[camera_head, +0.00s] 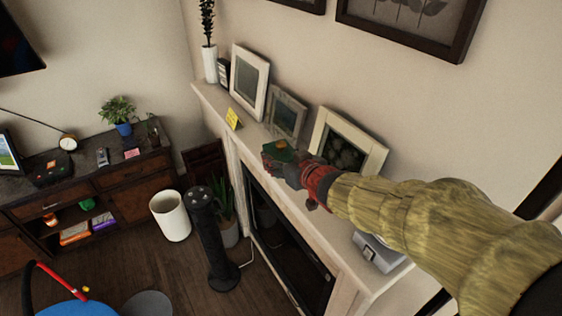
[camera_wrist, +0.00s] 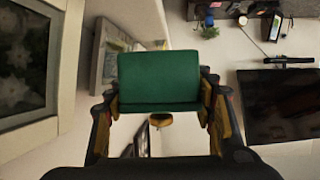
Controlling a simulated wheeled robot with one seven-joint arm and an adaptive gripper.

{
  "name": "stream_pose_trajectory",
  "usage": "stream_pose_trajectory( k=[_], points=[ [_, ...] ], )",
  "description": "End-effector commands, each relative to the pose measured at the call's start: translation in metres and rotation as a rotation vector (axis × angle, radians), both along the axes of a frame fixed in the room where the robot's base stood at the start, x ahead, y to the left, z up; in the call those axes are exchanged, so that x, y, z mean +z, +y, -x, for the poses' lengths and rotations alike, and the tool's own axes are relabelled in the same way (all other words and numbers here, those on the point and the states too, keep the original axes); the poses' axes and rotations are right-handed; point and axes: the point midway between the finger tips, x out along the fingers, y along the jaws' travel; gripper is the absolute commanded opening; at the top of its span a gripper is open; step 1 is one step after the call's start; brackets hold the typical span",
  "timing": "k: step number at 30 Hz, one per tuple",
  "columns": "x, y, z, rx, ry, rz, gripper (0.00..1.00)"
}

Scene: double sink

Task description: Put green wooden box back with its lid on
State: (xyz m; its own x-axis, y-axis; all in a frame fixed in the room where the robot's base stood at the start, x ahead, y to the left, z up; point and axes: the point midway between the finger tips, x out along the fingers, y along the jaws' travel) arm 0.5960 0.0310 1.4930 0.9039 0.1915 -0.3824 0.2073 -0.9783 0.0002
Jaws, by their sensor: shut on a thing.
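A green boxy piece (camera_wrist: 159,78) is held between the two yellow-padded fingers of my gripper (camera_wrist: 160,100) in the wrist view. In the head view the green piece (camera_head: 284,154) is at my gripper (camera_head: 277,160), over the mantel shelf (camera_head: 330,234) near the frames. It is partly hidden by my gripper, and I cannot tell whether it touches the shelf. I cannot tell whether this piece is the box, its lid, or both.
A silver box (camera_head: 378,252) is at the right end. A black tower (camera_head: 209,238) and white bin (camera_head: 170,216) stand below.

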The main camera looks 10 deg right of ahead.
Motion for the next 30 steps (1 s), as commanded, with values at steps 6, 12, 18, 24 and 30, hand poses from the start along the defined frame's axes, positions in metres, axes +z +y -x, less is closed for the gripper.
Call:
stream_pose_trajectory(
  k=[6, 12, 18, 24, 30],
  points=[
    [-0.022, -0.014, -0.048, -0.002, 0.003, -0.002, 0.25],
    [-0.054, -0.023, -0.079, -0.001, 0.004, -0.001, 0.25],
    [-0.075, -0.028, -0.099, 0.000, 0.000, 0.000, 0.25],
    [-0.083, -0.030, -0.105, 0.000, -0.001, 0.000, 0.25],
    [-0.110, -0.031, -0.107, 0.001, 0.002, -0.001, 0.25]
  ],
)
